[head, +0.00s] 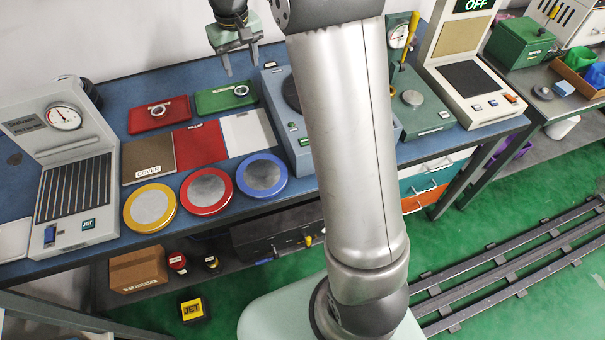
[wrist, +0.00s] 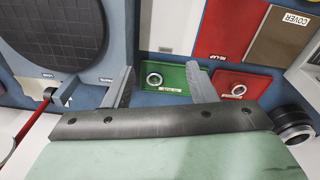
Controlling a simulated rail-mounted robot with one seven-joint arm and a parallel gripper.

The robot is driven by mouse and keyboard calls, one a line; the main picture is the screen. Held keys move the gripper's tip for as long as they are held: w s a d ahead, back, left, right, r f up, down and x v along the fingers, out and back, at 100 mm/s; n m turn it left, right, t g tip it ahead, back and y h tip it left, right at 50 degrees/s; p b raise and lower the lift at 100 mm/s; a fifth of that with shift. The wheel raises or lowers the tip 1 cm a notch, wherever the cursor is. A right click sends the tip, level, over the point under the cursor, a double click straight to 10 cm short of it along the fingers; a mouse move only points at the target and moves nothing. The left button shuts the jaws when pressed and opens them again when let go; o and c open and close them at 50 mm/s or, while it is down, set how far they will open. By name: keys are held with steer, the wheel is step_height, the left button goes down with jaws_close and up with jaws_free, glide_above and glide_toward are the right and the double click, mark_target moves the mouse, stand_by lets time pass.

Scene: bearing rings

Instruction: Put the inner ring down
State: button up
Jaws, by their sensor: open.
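A small metal ring (head: 241,90) lies in the green tray (head: 214,103) at the back of the blue bench; the ring (wrist: 154,80) also shows in the wrist view. A second metal ring (head: 157,110) lies in the red tray (head: 146,125) to the left; it also shows in the wrist view (wrist: 238,90). The tray labels are too small to read, so I cannot tell which ring is the inner one. My gripper (head: 243,70) is open and empty, above the back of the bench by the green tray. Its fingers (wrist: 159,70) touch neither ring.
Brown COVER (head: 147,172), red (head: 197,133) and white (head: 262,127) squares lie in front of the trays. Yellow (head: 132,222), red (head: 187,203) and blue (head: 242,184) rimmed discs line the front edge. A gauge stand (head: 35,120) is at left; a grey machine (head: 270,83) stands right of the trays.

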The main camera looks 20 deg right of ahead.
steer(key=s+f, duration=0.2)
steer(key=s, duration=1.5)
steer(key=s+d+f+m, duration=0.1)
steer(key=s+f, duration=0.1)
steer(key=s, duration=1.5)
steer(key=shift+d, duration=0.1)
